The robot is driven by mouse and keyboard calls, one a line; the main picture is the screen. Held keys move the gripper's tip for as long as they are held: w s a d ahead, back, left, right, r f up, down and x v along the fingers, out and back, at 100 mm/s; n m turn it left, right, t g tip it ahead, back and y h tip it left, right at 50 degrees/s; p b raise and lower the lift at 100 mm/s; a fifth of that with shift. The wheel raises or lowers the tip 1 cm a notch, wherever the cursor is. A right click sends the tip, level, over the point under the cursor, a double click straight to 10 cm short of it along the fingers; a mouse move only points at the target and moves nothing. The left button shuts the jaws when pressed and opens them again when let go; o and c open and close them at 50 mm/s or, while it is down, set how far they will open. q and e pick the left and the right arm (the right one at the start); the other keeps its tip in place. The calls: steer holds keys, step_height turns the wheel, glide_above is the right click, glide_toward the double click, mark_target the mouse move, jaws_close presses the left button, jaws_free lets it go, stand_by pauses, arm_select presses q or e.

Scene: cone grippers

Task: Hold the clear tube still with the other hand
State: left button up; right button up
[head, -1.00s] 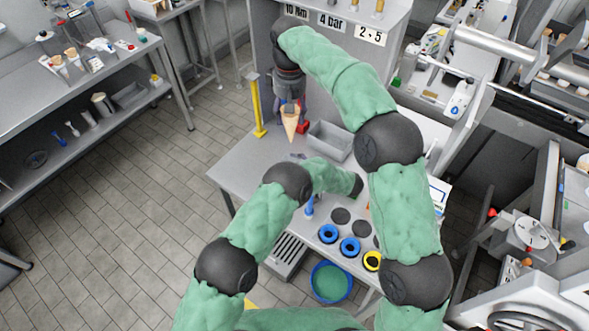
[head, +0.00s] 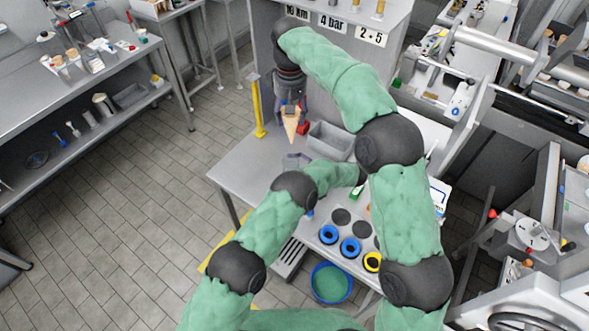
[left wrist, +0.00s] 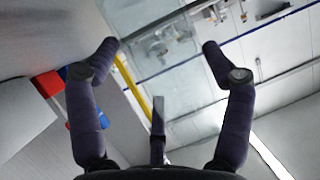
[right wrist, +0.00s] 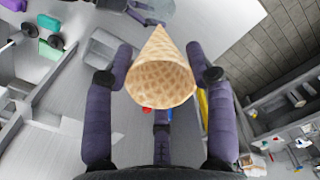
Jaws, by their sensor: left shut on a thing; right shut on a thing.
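A tan wafer cone (head: 291,125) points tip down in the head view. My right gripper (head: 289,103) is shut on it; the right wrist view shows the cone (right wrist: 160,80) between both fingers. The clear tube (head: 290,161) shows faintly below the cone tip, apart from it. It appears as a see-through shape between the fingers of my left gripper (left wrist: 160,47) in the left wrist view and at the top edge of the right wrist view (right wrist: 155,9). My left gripper is shut on it. My left forearm mostly hides that gripper in the head view.
A grey bin (head: 331,141) and a red item (head: 303,128) stand behind on the table (head: 240,165). A yellow post (head: 257,107) is at the table's left. Blue rings (head: 350,247) and a yellow ring (head: 372,261) lie at the front edge. The table's left part is clear.

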stand_by(0.4)
arm_select(q)
steer(key=shift+n+g+y, duration=0.4)
steer(key=shift+n+g, duration=0.4)
steer(key=shift+m+t+h, duration=0.8)
steer(key=shift+m+t, duration=0.8)
steer(key=shift+t, duration=0.1)
steer(key=shift+n+g+y, duration=0.4)
steer(key=shift+n+g, duration=0.4)
steer(key=shift+g, duration=0.2)
